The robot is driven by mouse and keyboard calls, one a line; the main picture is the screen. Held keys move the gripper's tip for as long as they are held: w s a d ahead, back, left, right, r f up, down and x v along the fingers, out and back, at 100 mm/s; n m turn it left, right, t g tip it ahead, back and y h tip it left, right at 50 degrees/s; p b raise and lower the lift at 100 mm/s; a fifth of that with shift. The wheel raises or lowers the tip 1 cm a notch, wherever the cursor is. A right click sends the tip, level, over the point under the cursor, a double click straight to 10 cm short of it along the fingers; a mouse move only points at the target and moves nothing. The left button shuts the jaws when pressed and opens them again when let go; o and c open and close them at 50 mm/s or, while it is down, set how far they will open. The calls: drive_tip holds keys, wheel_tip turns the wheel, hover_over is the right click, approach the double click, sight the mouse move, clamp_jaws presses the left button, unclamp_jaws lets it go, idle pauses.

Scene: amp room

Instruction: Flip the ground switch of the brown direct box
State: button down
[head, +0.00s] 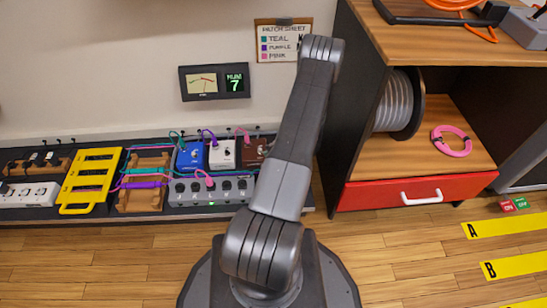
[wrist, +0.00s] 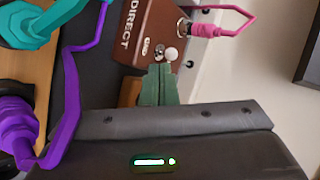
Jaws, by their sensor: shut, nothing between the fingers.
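The brown direct box (wrist: 140,35) fills the top of the wrist view, turned on its side, with "DIRECT" printed on it. A small white-tipped switch (wrist: 171,54) stands on its face next to a small label plate and a metal part. In the head view, the brown box (head: 252,152) shows beside the white box, partly covered by my arm. My gripper (wrist: 161,67) is shut and empty. Its green fingertips appear just below the white switch tip in the wrist view; I cannot tell whether they touch it. The head view hides my gripper behind my arm.
A pink plug and cable (wrist: 208,30) leave the brown box. Blue (head: 190,156) and white (head: 222,153) boxes stand beside it. The wall meter (head: 214,82) reads "HUM 7". A cabinet (head: 420,120) stands right.

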sight(260, 150)
drive_tip(key=shift+x, duration=1.45)
